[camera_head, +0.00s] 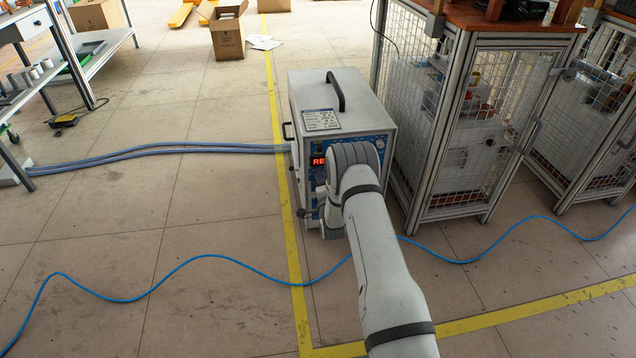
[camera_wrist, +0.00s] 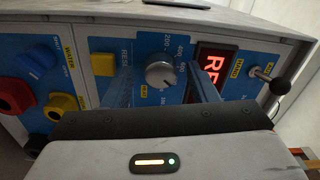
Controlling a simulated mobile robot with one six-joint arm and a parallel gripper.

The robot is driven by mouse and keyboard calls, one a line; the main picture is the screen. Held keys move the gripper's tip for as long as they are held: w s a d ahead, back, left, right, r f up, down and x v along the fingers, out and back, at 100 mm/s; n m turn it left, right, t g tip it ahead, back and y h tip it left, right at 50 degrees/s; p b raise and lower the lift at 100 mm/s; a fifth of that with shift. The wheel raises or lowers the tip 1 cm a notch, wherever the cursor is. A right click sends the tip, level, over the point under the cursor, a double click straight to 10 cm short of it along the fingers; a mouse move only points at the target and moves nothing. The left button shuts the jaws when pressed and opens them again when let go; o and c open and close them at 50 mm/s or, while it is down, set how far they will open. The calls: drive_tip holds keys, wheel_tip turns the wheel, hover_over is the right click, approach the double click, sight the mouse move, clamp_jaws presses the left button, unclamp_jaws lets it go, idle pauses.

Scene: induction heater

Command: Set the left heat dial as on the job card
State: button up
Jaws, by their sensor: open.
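A round grey dial (camera_wrist: 160,73) with a printed number scale sits on the blue front panel in the wrist view, where the panel appears turned sideways. My gripper (camera_wrist: 162,86) is open, with one finger on each side of the dial. I cannot tell whether either finger touches it. The dial's exact setting is too small to read. A printed card (camera_head: 322,120) lies on top of the heater (camera_head: 360,105) in the head view; its text is unreadable. My arm hides most of the front panel there, including the dial and my fingers.
Near the dial are a red display (camera_wrist: 213,65), a toggle lever (camera_wrist: 270,79), a yellow button (camera_wrist: 103,64), a yellow knob (camera_wrist: 62,106) and a red knob (camera_wrist: 14,95). A mesh cabinet (camera_head: 470,130) stands close right of the heater. A blue cable (camera_head: 200,257) crosses the floor.

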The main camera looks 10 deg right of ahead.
drive_tip(key=s+p, duration=0.3)
drive_tip(key=s, duration=0.4)
drive_tip(key=shift+s, duration=0.35)
drive_tip(key=shift+r, duration=0.1)
wheel_tip(320, 180, up, 22)
drive_tip(key=w+n+g+p, duration=0.2)
drive_tip(key=n+g+p, duration=0.15)
drive_tip(key=p, duration=0.65)
drive_tip(key=s+r+n+g+p, duration=0.2)
drive_tip(key=s+r+p, duration=0.15)
drive_tip(key=r, duration=0.55)
drive_tip(key=s+r+n+g+p, duration=0.1)
drive_tip(key=s+r+n+p, duration=0.2)
drive_tip(key=r, duration=0.5)
drive_tip(key=s+r+n+g+p, duration=0.35)
drive_tip(key=s+r+p, duration=0.75)
drive_tip(key=s+r, duration=0.6)
drive_tip(key=s+r+n+g+p, duration=0.2)
drive_tip(key=s+r+p, duration=0.2)
drive_tip(key=s+r, duration=0.3)
drive_tip(key=s+r+n+g+p, duration=0.2)
drive_tip(key=s+r, duration=0.4)
drive_tip(key=s, duration=0.7)
drive_tip(key=shift+s+a+r+g+p, duration=0.15)
drive_tip(key=shift+a+r+g+p, duration=0.25)
drive_tip(key=shift+g+p, duration=0.55)
